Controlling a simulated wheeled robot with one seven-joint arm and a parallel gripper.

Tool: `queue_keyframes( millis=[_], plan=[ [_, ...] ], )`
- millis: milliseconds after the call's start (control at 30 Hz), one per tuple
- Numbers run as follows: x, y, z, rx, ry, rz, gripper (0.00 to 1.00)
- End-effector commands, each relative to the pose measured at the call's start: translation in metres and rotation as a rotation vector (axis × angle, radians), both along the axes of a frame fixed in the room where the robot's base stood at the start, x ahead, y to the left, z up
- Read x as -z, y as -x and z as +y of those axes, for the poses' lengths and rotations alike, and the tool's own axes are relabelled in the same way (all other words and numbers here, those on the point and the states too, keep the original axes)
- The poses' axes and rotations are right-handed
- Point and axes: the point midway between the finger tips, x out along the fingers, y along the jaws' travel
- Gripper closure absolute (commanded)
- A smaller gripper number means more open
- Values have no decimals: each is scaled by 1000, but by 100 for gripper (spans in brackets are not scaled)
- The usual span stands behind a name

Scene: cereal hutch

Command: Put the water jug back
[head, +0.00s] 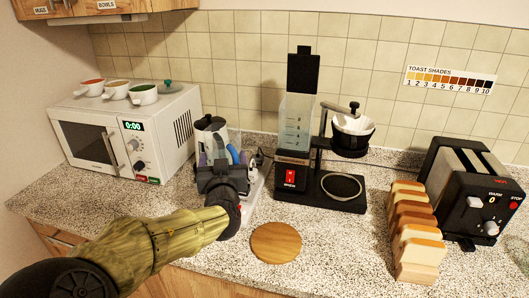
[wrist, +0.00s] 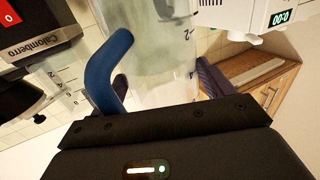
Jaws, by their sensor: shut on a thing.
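My gripper (head: 222,170) is shut on the water jug, in front of the back wall between the microwave and the coffee maker. The jug is clear with measuring marks and a blue handle; its body (wrist: 165,50) fills the upper middle of the wrist view. In the head view only a bit of the blue handle (head: 234,154) shows clearly, as my gripper hides much of the jug. The black coffee maker (head: 292,185) stands right of my gripper, with a clear marked tank (head: 296,122) and a raised black lid (head: 303,70). Whether the jug touches the counter cannot be told.
A white microwave (head: 127,130) with several bowls on top stands at left. A white appliance (head: 257,190) sits close behind my gripper. A round wooden board (head: 276,243) lies in front. Bread slices (head: 413,235) and a black toaster (head: 470,190) are at right.

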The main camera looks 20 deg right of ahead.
Motion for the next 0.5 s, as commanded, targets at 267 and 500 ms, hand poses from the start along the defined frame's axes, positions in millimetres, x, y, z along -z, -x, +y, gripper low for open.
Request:
queue_keyframes(
  millis=[267, 500],
  plan=[
    [23, -10, 114, -266, -4, -3, 71],
    [33, 3, 207, -473, -5, -3, 71]
  ],
)
